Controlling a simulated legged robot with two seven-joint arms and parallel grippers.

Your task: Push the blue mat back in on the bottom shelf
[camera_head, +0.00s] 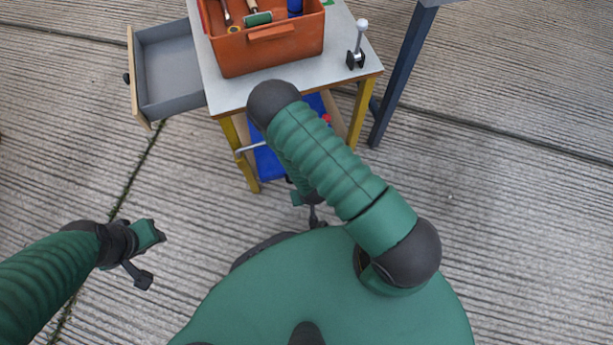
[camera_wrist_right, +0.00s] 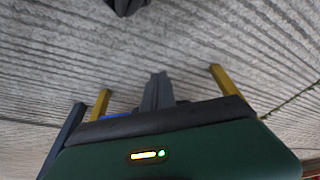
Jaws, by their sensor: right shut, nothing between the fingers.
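The blue mat (camera_head: 267,164) lies low under the small workbench (camera_head: 232,92), between its yellow legs. My right arm hides much of it, and its back edge is hidden. A bit of blue also shows in the right wrist view (camera_wrist_right: 229,103). My right gripper (camera_head: 314,217) is below the arm in front of the bench, partly hidden. In the right wrist view its fingers (camera_wrist_right: 158,90) are together and empty. I cannot tell whether they touch the mat. My left gripper (camera_head: 152,258) is open and empty over the floor at the left.
A grey drawer (camera_head: 168,66) stands open on the bench's left. An orange toolbox (camera_head: 268,50) and a small lever device (camera_head: 358,45) are on top. A small red thing (camera_head: 327,118) shows beneath the top. A dark post (camera_head: 402,75) stands right. Concrete floor is clear left and right.

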